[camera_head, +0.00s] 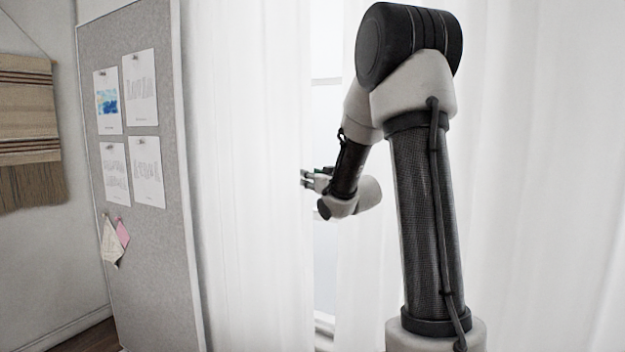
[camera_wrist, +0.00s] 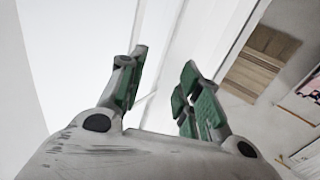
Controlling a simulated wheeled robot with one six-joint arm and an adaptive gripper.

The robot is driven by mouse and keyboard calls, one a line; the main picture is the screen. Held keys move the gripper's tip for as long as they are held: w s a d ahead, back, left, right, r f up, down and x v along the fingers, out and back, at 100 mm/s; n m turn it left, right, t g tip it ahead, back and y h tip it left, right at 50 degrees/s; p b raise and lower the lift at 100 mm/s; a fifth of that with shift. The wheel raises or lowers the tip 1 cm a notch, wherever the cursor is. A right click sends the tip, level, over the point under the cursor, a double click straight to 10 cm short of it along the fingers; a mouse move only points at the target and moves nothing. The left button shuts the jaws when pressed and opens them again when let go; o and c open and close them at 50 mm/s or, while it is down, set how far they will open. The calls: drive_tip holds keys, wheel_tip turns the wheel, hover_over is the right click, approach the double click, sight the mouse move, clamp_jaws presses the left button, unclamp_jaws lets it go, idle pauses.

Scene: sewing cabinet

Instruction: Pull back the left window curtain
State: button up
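The left window curtain (camera_head: 250,220) is a white sheer panel between the pin board and a narrow gap at the window (camera_head: 326,105). Its inner edge hangs near the middle of the head view. My gripper (camera_head: 305,180) is at that edge, about mid-height in the picture, with its fingertips pointing left across it. In the wrist view my gripper (camera_wrist: 166,62) has its two green-padded fingers spread apart. Pale surfaces show behind and between them. I cannot tell whether any fabric lies between the fingers or touches them.
Another white curtain (camera_head: 550,180) hangs to the right, behind my arm. A grey pin board (camera_head: 165,245) with pinned papers stands left of the left curtain. A woven wall hanging (camera_head: 25,110) is at the far left; it also shows in the wrist view (camera_wrist: 262,62).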

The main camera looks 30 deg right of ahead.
drive_tip(key=shift+c, duration=0.2)
clamp_jaws()
drive_tip(key=shift+w+a, duration=0.1)
drive_tip(key=shift+w, duration=0.05)
drive_tip(key=w+a, duration=0.8)
drive_tip(key=w, duration=0.3)
drive_tip(key=w+a, duration=0.8)
drive_tip(key=w, duration=0.4)
drive_tip(key=shift+w+r, duration=0.15)
drive_tip(key=shift+w, duration=0.15)
